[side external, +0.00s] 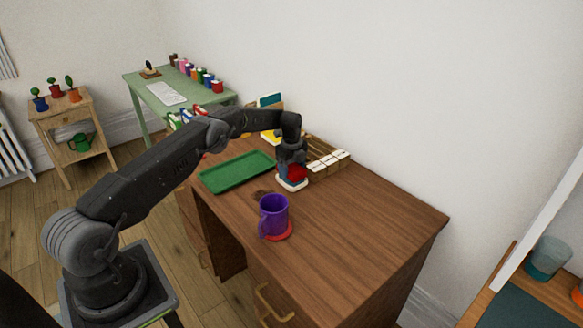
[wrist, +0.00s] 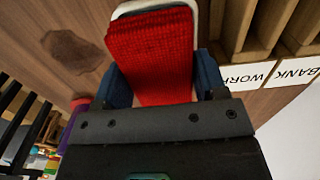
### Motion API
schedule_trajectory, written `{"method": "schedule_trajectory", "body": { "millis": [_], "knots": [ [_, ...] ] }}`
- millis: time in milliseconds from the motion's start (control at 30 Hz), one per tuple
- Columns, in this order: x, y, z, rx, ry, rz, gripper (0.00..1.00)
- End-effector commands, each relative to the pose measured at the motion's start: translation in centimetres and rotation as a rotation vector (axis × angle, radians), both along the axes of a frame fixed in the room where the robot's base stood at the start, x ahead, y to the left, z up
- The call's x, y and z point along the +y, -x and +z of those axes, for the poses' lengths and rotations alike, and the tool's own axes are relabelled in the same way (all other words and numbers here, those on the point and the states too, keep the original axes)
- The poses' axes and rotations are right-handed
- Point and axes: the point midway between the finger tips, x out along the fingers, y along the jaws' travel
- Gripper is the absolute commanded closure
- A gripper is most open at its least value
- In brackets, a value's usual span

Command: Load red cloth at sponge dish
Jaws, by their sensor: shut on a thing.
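My gripper (side external: 291,168) points down over the desk and is shut on the red cloth (side external: 298,173). In the wrist view the knitted red cloth (wrist: 152,50) sits between my blue fingers. The white sponge dish (side external: 293,186) is right below the cloth on the desk. Its pale rim also shows behind the cloth in the wrist view (wrist: 128,8). The cloth and gripper hide most of the dish, and I cannot tell whether the cloth touches it.
A wooden sorter (side external: 322,164) with white labels stands close behind my gripper. A green tray (side external: 237,172) lies to the left. A purple mug (side external: 273,214) on a red coaster (side external: 283,236) stands in front. The desk's right side (side external: 370,225) is clear.

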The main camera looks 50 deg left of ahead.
Motion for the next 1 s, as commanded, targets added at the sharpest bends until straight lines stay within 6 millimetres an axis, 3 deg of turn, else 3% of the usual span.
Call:
{"method": "schedule_trajectory", "body": {
  "millis": [1000],
  "knots": [
    [0.0, -0.01, -0.74, 0.0, 0.0, 0.0, 0.54]
  ]
}}
